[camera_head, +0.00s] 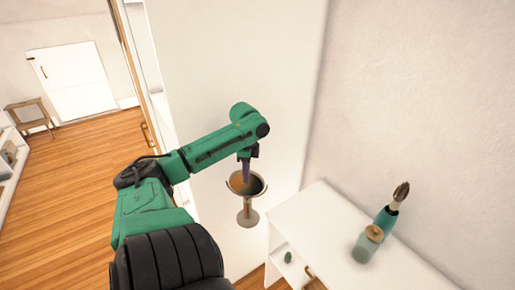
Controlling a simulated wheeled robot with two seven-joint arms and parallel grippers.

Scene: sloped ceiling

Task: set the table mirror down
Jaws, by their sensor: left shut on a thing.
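The table mirror (247,217) has a round dish-like head with a dark face and a thin stem with a round foot. It hangs upright in the air, left of the white cabinet top. My left gripper (246,180) comes down from above and is shut on its head; the fingertips are small and partly hidden against the mirror. My right gripper is not in view.
The white cabinet (320,225) has a mostly bare top, with open shelves below. A small wooden table (29,117) stands far left.

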